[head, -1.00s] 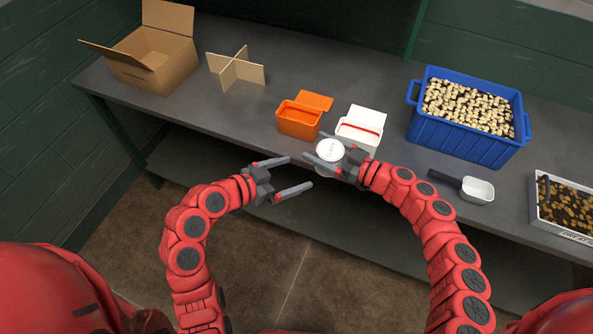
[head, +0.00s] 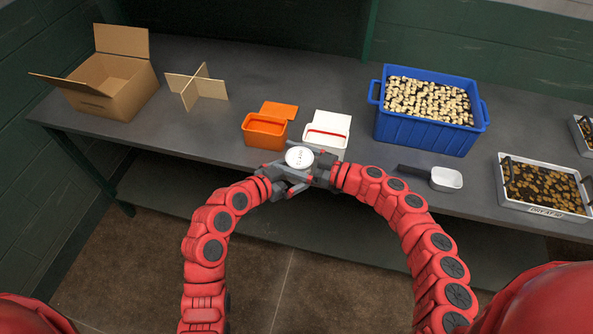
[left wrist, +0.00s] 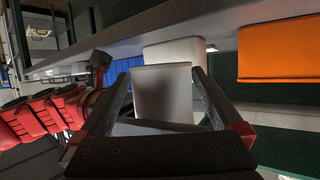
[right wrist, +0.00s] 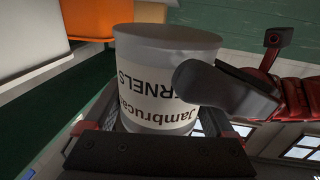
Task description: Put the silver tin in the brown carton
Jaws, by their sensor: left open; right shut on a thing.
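The silver tin (head: 299,157) has a white lid and a white label, seen close in the right wrist view (right wrist: 165,85). It is in front of the table's front edge. My right gripper (head: 312,172) is shut on the tin from the right. My left gripper (head: 285,180) is open at the tin's left, and in the left wrist view the tin (left wrist: 163,92) shows between its two fingers. The brown carton (head: 108,82) stands at the far left of the table with its flaps up and its top open.
A crossed cardboard divider (head: 197,88) stands right of the carton. An open orange box (head: 265,131) and a white box (head: 327,132) sit just behind the tin. A blue crate (head: 425,131), a white scoop (head: 446,179) and a grey tray (head: 540,205) are to the right.

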